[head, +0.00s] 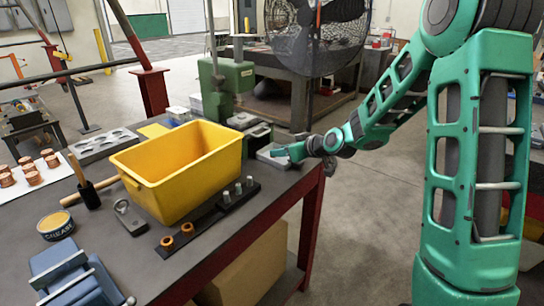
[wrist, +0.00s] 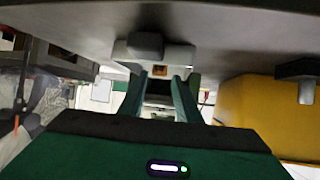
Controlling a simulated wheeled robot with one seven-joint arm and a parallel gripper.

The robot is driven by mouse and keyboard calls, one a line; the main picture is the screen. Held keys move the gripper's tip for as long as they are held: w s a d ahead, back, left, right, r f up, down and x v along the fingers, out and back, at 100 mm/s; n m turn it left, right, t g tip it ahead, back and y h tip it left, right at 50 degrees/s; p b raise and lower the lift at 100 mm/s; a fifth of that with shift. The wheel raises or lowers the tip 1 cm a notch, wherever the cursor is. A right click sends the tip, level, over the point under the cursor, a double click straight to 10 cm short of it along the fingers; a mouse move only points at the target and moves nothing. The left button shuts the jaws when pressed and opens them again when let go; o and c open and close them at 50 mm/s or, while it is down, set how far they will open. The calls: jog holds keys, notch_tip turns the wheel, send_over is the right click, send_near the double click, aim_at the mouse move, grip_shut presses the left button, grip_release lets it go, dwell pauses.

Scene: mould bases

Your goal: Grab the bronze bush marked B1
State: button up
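My gripper (head: 285,152) is at the far right edge of the bench, low beside a light grey block (head: 273,161). In the wrist view its two green fingers (wrist: 160,88) stand apart with a gap between them. Past the fingertips is a pale grey block (wrist: 185,56) with a small orange-brown patch (wrist: 160,70) on it; I cannot tell whether that is a bush. Two bronze-coloured bushes (head: 177,236) stand on the black strip at the bench front. Several more copper-coloured ones (head: 32,177) stand on a white sheet at left. No B1 mark is readable.
A large yellow bin (head: 185,194) fills the bench middle and shows right in the wrist view (wrist: 262,115). A black strip (head: 213,213) holds steel pins. A mallet (head: 88,193), grease tin (head: 56,225) and blue vice (head: 70,275) lie left. A green machine (head: 222,85) stands behind.

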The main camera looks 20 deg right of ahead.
jog(key=shift+x, duration=1.75)
grip_shut()
